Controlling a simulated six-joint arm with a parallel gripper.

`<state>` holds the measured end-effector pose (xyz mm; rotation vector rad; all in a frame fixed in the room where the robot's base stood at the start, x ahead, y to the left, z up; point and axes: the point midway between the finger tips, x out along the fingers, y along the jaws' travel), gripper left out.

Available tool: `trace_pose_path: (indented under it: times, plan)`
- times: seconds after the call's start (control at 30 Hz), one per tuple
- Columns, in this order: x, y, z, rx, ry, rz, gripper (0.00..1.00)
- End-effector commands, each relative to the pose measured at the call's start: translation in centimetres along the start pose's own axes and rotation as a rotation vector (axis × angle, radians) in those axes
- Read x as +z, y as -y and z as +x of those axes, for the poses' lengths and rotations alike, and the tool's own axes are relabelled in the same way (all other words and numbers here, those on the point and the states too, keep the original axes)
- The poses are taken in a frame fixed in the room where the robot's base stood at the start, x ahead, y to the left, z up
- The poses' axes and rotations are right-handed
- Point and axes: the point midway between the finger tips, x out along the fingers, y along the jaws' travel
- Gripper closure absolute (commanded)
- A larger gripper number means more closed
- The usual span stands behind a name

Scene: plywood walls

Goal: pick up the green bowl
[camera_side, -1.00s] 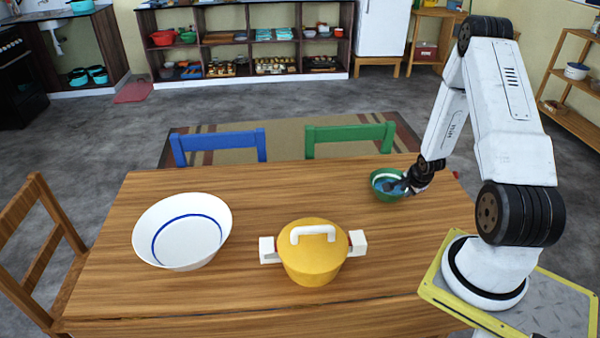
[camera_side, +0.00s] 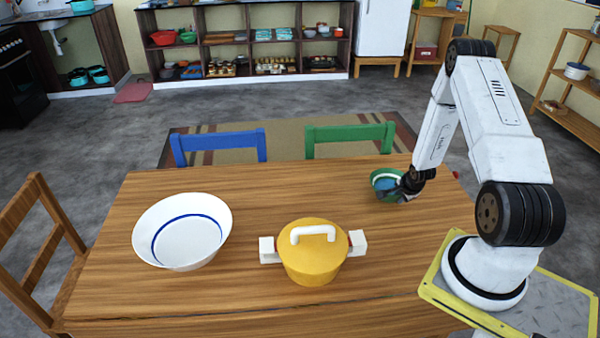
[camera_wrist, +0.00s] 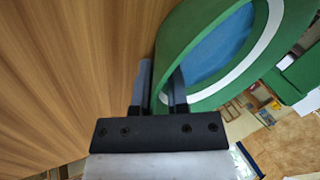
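The green bowl (camera_side: 377,181) with a blue inside and a white band stands at the right back of the wooden table. In the side view, my gripper (camera_side: 400,190) is at its right front side and covers part of it. In the wrist view, the bowl (camera_wrist: 170,45) fills the upper right. My gripper's two fingers (camera_wrist: 161,88) are close together with the green bowl wall between them, one finger inside the bowl and one outside. They look shut on the wall. The bowl appears to rest on the table.
A yellow pot (camera_side: 313,265) with white handles stands at the table's front middle. A white bowl (camera_side: 182,232) with a blue ring is at the left. Blue (camera_side: 219,146) and green (camera_side: 350,134) chairs stand behind the table. The table between the bowls is clear.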

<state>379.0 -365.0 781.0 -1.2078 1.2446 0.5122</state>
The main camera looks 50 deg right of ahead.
Motion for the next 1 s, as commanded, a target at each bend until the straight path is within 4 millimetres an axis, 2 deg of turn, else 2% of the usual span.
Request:
trace_pose_path:
  times: [0.47, 0.5, 0.53, 1.0]
  plan:
    - [0.00, 0.00, 0.00, 0.000, 0.000, 0.000, 0.82]
    - [0.00, 0.00, 0.00, 0.000, 0.000, 0.000, 0.94]
    - [0.00, 0.00, 0.00, 0.000, 0.000, 0.000, 1.00]
    - [0.07, -0.26, 0.05, 0.007, 0.002, 0.003, 1.00]
